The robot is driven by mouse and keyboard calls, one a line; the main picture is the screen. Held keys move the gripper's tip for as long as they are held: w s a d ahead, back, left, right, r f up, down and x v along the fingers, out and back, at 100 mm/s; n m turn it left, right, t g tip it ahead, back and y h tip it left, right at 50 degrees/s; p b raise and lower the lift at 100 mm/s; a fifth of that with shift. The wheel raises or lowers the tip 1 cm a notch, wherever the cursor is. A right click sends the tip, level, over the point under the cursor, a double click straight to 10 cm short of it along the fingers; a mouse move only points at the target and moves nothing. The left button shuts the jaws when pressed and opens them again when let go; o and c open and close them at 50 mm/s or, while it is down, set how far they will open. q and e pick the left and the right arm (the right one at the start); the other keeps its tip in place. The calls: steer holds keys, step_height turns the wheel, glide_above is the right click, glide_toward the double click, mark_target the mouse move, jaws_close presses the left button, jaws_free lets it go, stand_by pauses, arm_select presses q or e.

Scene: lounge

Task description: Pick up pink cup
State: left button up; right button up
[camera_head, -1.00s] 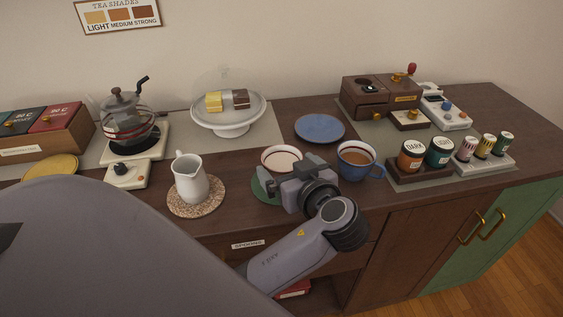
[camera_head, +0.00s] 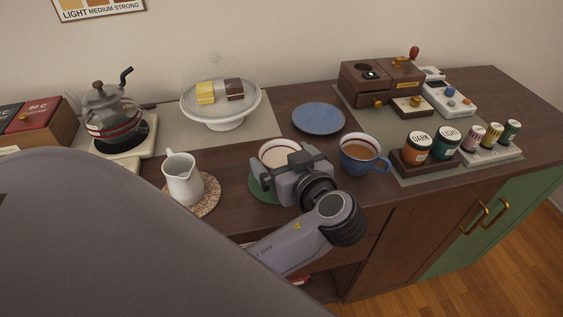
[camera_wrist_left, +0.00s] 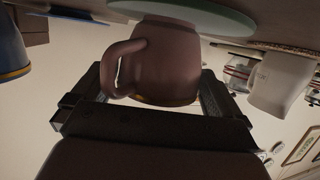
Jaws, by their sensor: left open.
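In the left wrist view, which is upside down, the cup (camera_wrist_left: 170,65) looks dusky brown-pink. It sits between the two open fingers (camera_wrist_left: 155,92), with its handle towards the left finger. I cannot tell whether a finger touches it. My right gripper is not in view.
A blue cup (camera_head: 358,154) of brown drink stands close to the gripper's right. A white jug (camera_head: 182,180) on a cork mat is to the left. A blue plate (camera_head: 318,118) lies behind. Jars (camera_head: 417,147) stand on a stand further right.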

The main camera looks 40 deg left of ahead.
arm_select(q)
steer(key=shift+c, duration=0.3)
steer(key=c, duration=0.9)
steer(key=shift+o, duration=0.2)
steer(key=shift+r, duration=0.25)
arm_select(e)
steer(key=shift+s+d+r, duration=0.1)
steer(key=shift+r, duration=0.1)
